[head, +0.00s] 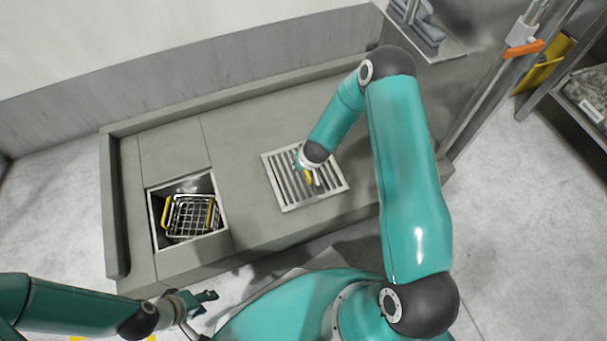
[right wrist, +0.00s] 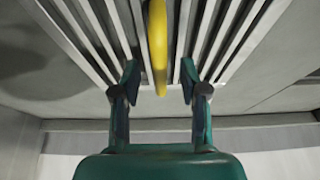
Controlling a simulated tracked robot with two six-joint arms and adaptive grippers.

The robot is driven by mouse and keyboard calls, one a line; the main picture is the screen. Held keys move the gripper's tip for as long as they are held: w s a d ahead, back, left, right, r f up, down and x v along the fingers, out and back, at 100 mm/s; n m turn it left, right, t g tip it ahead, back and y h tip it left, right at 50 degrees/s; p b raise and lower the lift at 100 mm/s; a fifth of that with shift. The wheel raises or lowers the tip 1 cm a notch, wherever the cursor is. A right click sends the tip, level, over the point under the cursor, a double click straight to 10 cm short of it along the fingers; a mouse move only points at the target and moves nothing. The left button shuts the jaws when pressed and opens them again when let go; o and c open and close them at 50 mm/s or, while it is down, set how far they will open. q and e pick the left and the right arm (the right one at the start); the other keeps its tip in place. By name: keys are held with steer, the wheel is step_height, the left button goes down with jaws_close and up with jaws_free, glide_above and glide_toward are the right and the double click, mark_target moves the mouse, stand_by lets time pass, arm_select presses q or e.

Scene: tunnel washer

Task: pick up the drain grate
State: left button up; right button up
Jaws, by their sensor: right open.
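The drain grate (head: 281,185) is a pale metal square with parallel slats, lying flat in the grey bench top. Its slats also fill the upper part of the right wrist view (right wrist: 228,38). A yellow bar (right wrist: 158,45), seemingly its handle, stands out from the slats. My right gripper (head: 314,184) is over the middle of the grate and hides part of it. In the right wrist view its two fingers (right wrist: 160,84) are apart, one each side of the yellow bar, with gaps to it. My left gripper (head: 205,298) is off the bench's front edge; its finger opening is unclear.
A wire basket with yellow handles (head: 190,217) sits in a square sink (head: 222,224) left of the grate. A raised rim (head: 110,215) runs along the bench's left and back. A post with an orange lever (head: 524,49) and a shelf (head: 560,115) stand at the right.

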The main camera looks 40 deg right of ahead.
steer(key=shift+w+d+f, duration=0.1)
steer(key=shift+w+f, duration=0.15)
steer(key=shift+f, duration=0.4)
jaws_close()
steer(key=shift+r, duration=0.1)
